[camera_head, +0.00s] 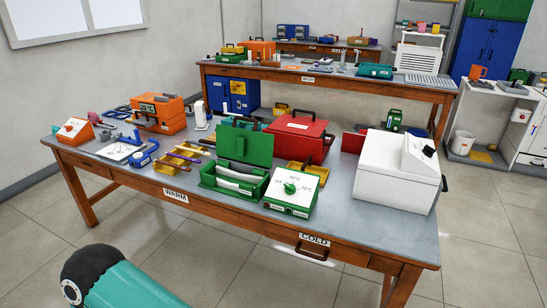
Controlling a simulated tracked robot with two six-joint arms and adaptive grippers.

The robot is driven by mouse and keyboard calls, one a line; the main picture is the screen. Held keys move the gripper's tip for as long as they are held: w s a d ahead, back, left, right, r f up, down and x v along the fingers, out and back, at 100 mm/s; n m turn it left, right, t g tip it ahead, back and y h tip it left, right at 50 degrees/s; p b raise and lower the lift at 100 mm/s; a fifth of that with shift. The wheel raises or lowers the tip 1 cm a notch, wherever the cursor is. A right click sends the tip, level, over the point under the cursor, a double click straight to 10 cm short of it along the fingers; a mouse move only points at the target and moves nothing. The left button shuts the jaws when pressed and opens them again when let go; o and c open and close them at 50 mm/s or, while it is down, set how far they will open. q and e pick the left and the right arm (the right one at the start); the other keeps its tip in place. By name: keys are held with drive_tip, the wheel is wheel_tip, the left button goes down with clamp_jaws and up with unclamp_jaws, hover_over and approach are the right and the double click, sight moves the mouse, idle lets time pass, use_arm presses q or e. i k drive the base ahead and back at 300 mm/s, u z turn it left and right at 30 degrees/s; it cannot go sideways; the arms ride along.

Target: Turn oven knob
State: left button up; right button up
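A green box with a sloped white panel (283,194) stands near the front edge of the long table, right of its middle. The panel has a round green knob (290,188) with temperature marks around it. I cannot tell from the picture which one is the oven. Neither of my grippers is in view; only a teal and black part of my arm shows at the lower left.
The table (335,222) carries "WARM" and "COLD" labels on its front. An open green toolbox (240,165) stands left of the green knob box. A large white appliance (396,172) fills the right end. A red case (299,135) lies behind. The floor in front is clear.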

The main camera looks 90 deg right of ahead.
sight(428, 150)
drive_tip(key=u, duration=1.15)
drive_tip(key=i, duration=0.15)
drive_tip(key=z, duration=3.05)
drive_tip(key=i, duration=0.3)
drive_tip(key=z, duration=1.75)
drive_tip(key=k, duration=0.5)
drive_tip(key=z, duration=0.45)
drive_tip(key=i, duration=1.55)
drive_tip(key=u, duration=0.45)
